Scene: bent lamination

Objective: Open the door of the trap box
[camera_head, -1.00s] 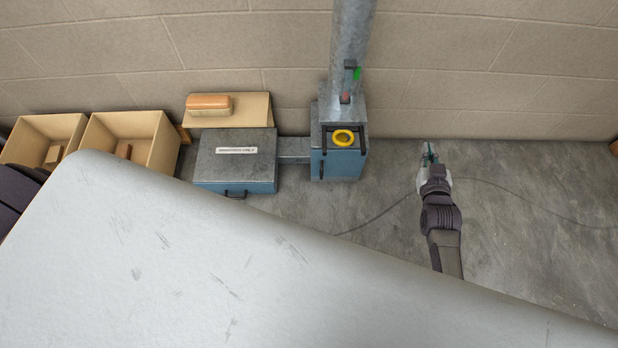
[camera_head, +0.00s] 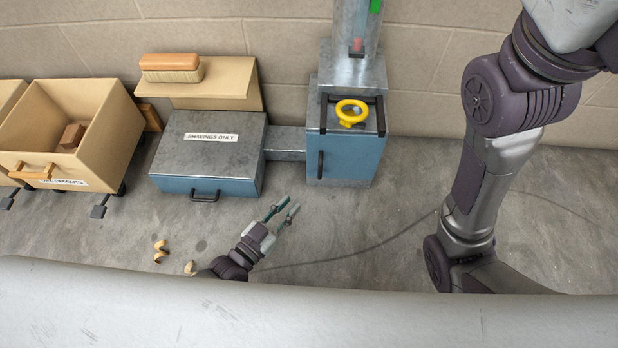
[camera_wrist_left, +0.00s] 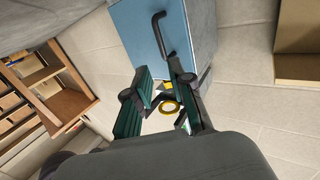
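The trap box (camera_head: 345,165) is a blue-fronted metal box at the foot of a grey duct, against the wall. Its door looks shut, with a black vertical handle (camera_head: 320,164) at the left side. A yellow ring (camera_head: 351,113) sits on its top. My left gripper (camera_head: 285,208) is open and empty, in front and left of the box, apart from the handle. In the left wrist view the open fingers (camera_wrist_left: 158,74) point toward the blue door, and the handle (camera_wrist_left: 160,36) shows beyond them. My right arm crosses the right side; its gripper is out of sight.
A low box marked "shavings only" (camera_head: 212,152) stands left of the trap box, joined by a short duct (camera_head: 285,143). A wooden bin (camera_head: 100,115) is further left. Curled shavings (camera_head: 160,251) and a cable (camera_head: 340,257) lie on the floor. A pale surface (camera_head: 300,305) spans the foreground.

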